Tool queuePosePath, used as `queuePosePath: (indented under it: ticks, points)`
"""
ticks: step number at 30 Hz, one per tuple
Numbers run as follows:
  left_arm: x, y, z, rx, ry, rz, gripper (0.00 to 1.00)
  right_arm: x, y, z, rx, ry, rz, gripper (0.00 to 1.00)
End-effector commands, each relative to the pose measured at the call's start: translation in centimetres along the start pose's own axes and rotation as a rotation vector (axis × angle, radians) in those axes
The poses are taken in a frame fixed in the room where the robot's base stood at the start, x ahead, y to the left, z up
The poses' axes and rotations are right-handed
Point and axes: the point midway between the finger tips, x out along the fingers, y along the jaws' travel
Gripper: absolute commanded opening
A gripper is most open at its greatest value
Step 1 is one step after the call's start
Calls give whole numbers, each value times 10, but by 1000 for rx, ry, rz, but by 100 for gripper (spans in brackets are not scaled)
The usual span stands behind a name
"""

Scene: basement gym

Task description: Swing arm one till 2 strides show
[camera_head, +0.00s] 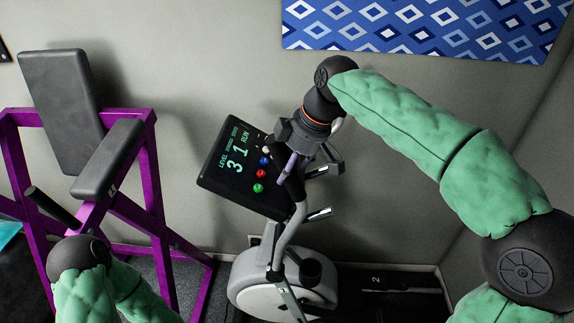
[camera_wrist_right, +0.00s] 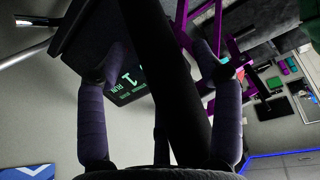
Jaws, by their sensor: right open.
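The exercise machine has a dark console (camera_head: 232,180). Its screen shows a large 3 beside LEVEL, a large 1 and the word RUN; the small label over the 1 is unclear. Red, blue and green buttons sit beside the digits. A grey swing arm (camera_head: 291,227) rises from the machine's white base to a black grip, which also shows in the right wrist view (camera_wrist_right: 172,75). My right gripper (camera_head: 288,170) is at this grip. Its purple fingers (camera_wrist_right: 165,85) are open, one on each side of the black bar. Whether they touch it is unclear. My left gripper is out of view.
A purple frame with grey pads (camera_head: 60,110) stands at the left. Chrome bar ends (camera_head: 319,213) project right of the console. A black floor piece marked 2 (camera_head: 400,291) lies at the lower right. A blue patterned hanging (camera_head: 430,25) is on the wall.

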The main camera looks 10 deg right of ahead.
Motion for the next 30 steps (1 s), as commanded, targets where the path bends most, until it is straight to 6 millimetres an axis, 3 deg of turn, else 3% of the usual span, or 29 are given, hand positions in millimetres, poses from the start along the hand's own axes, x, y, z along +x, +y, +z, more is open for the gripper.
queuePosePath:
  ticks: [12,19,25,30]
  points:
    - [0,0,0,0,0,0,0,7,0,0,0,0,0,64]
    - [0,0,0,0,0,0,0,7,0,0,0,0,0,0]
    - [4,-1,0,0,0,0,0,6,1,6,4,10,-2,0]
    - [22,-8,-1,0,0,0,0,3,8,37,20,63,-12,0]
